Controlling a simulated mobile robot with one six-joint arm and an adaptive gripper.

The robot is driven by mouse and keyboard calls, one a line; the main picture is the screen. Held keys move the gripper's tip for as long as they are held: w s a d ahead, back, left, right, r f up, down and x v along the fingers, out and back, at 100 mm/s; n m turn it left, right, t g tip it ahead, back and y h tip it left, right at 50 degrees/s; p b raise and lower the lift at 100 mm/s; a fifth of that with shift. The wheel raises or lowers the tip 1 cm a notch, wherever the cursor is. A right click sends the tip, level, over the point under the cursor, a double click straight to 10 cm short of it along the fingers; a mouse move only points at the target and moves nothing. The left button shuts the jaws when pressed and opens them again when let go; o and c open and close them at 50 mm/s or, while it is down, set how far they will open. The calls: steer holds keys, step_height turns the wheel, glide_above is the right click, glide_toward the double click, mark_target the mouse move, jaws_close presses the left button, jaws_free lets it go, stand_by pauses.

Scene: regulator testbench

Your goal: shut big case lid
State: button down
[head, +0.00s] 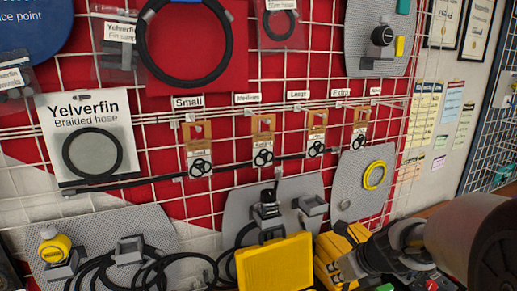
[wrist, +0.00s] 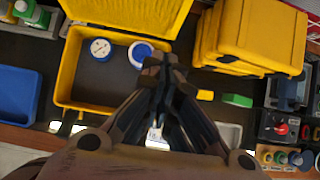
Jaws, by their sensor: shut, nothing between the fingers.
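An open yellow case (wrist: 66,75) lies on the dark bench in the wrist view, with its yellow lid (wrist: 130,14) raised at the far side. The lid's ribbed face also shows in the head view (head: 275,264), standing upright at the bottom middle. Two round white-and-blue gauges (wrist: 100,49) (wrist: 141,54) lie inside the case. My gripper (wrist: 163,56) is shut and empty, over the right side of the open case in the wrist view. In the head view my gripper (head: 346,268) is right of the lid. My fingers hide part of the case's right wall.
Closed yellow cases (wrist: 252,36) are stacked right of the open case. A blue tray (wrist: 19,95) lies to the left. A green block (wrist: 237,100) and a dark box with a red knob (wrist: 281,129) are at right. A wire-grid wall with hoses (head: 92,152) stands behind.

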steer(key=shift+s+d, duration=0.2)
steer(key=shift+s, duration=0.4)
step_height(320, 180, up, 6)
steer(key=p, duration=0.6)
stand_by(0.5)
